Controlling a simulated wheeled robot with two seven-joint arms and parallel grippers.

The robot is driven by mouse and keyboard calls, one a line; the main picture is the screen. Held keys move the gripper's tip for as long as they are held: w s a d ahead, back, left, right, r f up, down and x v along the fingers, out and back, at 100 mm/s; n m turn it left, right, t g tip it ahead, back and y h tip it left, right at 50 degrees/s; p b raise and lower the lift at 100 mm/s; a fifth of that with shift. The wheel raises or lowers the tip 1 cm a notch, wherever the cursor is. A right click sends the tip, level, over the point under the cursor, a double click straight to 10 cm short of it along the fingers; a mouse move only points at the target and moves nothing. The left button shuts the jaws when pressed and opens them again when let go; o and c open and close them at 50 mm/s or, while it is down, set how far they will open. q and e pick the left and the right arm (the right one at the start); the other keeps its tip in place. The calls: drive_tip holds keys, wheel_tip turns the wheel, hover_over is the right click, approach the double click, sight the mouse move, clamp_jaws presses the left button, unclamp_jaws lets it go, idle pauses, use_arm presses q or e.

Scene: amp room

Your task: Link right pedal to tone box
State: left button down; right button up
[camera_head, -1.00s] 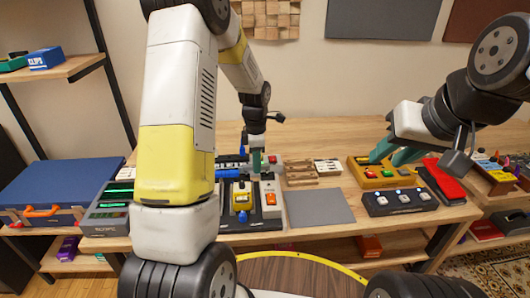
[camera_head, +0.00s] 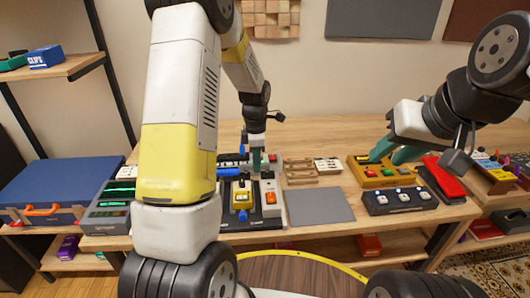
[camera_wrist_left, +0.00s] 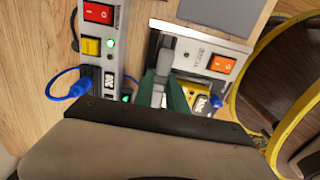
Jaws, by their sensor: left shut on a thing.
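The pedal at the right of the black board is white with an orange switch (camera_head: 270,198); it also shows in the left wrist view (camera_wrist_left: 215,60). A yellow pedal (camera_head: 241,199) stands left of it and shows partly in the wrist view (camera_wrist_left: 203,103). I cannot tell which unit is the tone box. My left gripper (camera_head: 257,160) is at the far edge of the white pedal. In the wrist view its green fingers (camera_wrist_left: 166,92) are shut on a grey piece (camera_wrist_left: 166,58), partly hidden. My right gripper (camera_head: 393,152) has its teal fingers apart above a yellow box (camera_head: 385,174).
A grey mat (camera_head: 320,206) lies bare right of the board.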

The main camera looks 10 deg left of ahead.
use_arm(q)
drive_tip(key=shift+f, duration=0.9)
idle(1.2)
drive_tip(key=c, duration=1.3)
unclamp_jaws()
drive_tip(key=shift+o, duration=0.5)
drive_tip(key=o, duration=0.3)
drive_tip(key=shift+o, duration=0.2)
drive_tip(key=shift+r, duration=3.5)
